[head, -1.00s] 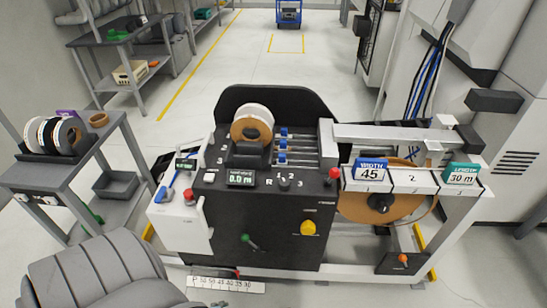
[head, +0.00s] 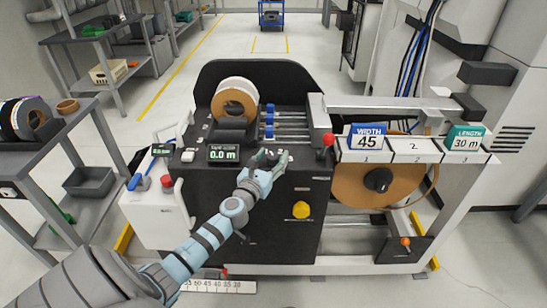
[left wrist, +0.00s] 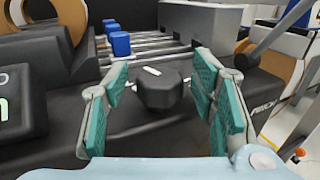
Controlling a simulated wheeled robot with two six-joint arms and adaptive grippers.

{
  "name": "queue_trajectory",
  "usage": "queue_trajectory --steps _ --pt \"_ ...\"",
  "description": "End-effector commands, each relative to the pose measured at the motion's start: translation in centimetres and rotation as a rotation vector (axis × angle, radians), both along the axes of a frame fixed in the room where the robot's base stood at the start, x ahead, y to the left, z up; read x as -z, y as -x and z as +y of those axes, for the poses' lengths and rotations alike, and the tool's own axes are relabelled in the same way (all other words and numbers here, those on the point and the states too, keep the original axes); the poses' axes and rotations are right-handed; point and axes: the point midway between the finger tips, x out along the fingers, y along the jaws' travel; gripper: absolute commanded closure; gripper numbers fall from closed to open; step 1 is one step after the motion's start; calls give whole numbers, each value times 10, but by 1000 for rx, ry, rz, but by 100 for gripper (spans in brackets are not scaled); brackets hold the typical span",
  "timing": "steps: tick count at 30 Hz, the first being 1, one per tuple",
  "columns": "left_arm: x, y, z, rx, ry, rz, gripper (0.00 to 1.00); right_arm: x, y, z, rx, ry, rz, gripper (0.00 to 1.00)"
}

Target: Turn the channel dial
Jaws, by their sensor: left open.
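The channel dial (left wrist: 160,90) is a dark faceted knob with a white pointer mark on top, on the black machine's sloping panel. In the left wrist view it stands between the two teal-padded fingers of my left gripper (left wrist: 161,84). The fingers are open, with a gap showing on both sides of the dial. In the head view my left gripper (head: 273,158) is at the panel's top edge, right of the "0.0 m" display (head: 223,155), and largely hides the dial and its numbers. My right gripper is not in view.
A red-knobbed lever (head: 329,139) and a yellow knob (head: 301,210) are near the dial on the machine. A tape roll (head: 235,101) and rods with blue blocks (head: 269,123) lie behind. The WIDTH 45 card (head: 367,138) stands to the right.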

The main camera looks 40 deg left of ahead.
Motion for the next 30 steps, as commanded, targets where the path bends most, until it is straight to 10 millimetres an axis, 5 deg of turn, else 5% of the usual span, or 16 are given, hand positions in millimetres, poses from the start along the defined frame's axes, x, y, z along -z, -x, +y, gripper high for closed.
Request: queue_trajectory --steps 11,20,30 --pt "0 -12 3 1 2 0 48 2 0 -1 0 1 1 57" --pt "0 -11 3 1 2 0 94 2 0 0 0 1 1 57" --pt "0 -11 2 -43 3 0 95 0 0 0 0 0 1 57"
